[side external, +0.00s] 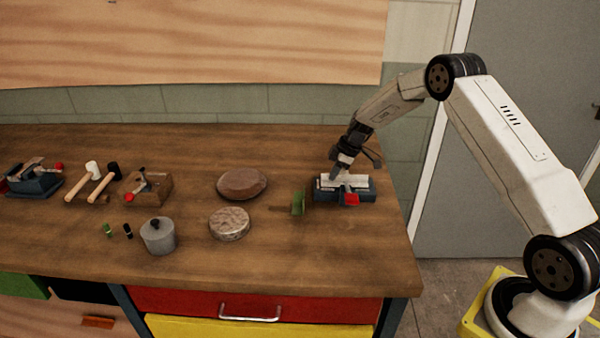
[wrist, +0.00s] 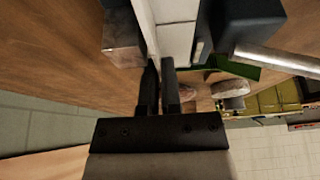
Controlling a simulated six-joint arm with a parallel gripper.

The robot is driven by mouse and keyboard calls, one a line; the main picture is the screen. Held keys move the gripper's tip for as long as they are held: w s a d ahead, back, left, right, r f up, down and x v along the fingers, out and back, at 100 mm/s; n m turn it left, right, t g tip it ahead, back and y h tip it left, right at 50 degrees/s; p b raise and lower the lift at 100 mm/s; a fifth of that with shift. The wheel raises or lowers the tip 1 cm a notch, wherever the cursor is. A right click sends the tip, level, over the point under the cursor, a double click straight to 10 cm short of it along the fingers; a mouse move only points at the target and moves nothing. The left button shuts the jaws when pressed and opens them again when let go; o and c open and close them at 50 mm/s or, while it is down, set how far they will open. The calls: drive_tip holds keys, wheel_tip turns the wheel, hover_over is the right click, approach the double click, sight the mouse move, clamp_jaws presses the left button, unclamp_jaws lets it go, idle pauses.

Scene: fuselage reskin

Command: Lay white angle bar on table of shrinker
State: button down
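The white angle bar (side external: 343,182) lies along the top of a dark blue bench tool (side external: 330,195) with a red part on its front, near the right end of the bench; I take this tool to be the shrinker. My gripper (side external: 337,174) reaches down to the bar from above. In the wrist view the white bar (wrist: 175,25) runs up from the fingertips. My gripper (wrist: 160,68) has its fingers close together, with one white flange between their tips, so it looks shut on the bar. Whether the bar rests fully on the tool is hidden.
A green piece (side external: 298,203) stands just left of the tool. Two round pads (side external: 242,183) (side external: 230,224), a grey pot (side external: 158,236), mallets (side external: 92,182), a wooden box (side external: 150,188) and another blue tool (side external: 35,182) lie farther left. The bench's right edge is close.

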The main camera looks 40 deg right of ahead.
drive_tip(key=shift+f, duration=0.25)
drive_tip(key=c, duration=0.7)
unclamp_jaws()
drive_tip(key=shift+c, duration=0.2)
drive_tip(key=v, duration=0.7)
drive_tip(key=shift+r, duration=0.35)
drive_tip(key=shift+s, duration=0.15)
